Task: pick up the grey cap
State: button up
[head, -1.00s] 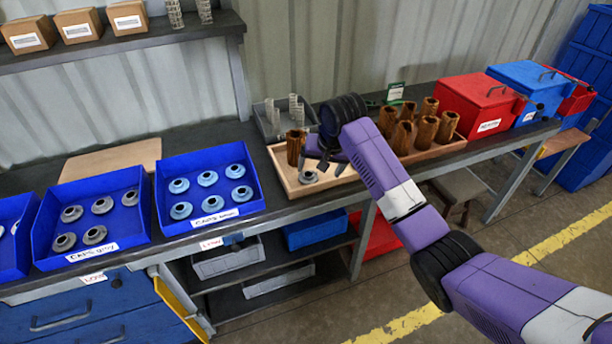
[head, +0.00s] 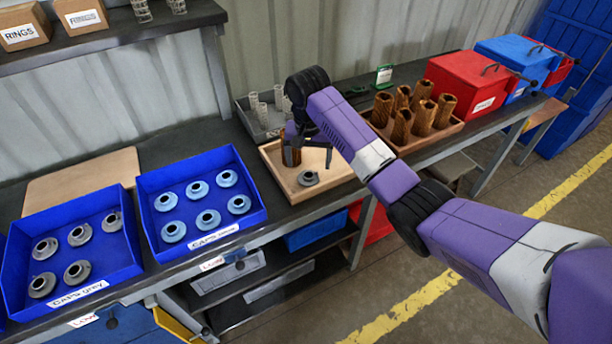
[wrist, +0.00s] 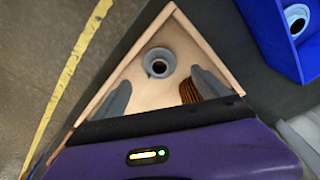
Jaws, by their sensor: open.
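A grey cap (head: 308,178) lies on the floor of a wooden tray (head: 345,172) on the bench. In the wrist view the cap (wrist: 159,64) shows its round flange and dark central hole. My gripper (head: 309,152) is open and empty above the tray, just behind the cap in the head view. In the wrist view the two fingers of my gripper (wrist: 160,78) stand apart, with the cap ahead of and between their tips. More grey caps (head: 80,235) sit in the blue bin labelled for grey caps.
A brown cartridge (head: 291,154) stands in the tray close to my gripper, beside the right finger in the wrist view. A blue bin (head: 258,217) of bluish caps is left of the tray. A grey bin (head: 247,122) is behind.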

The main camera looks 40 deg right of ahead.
aim_at(308, 175)
notch_tip(308, 175, down, 6)
jog(key=shift+r+p, duration=0.15)
jog(key=shift+p, duration=0.2)
jog(key=c, duration=1.4)
jog(key=shift+r, duration=0.15)
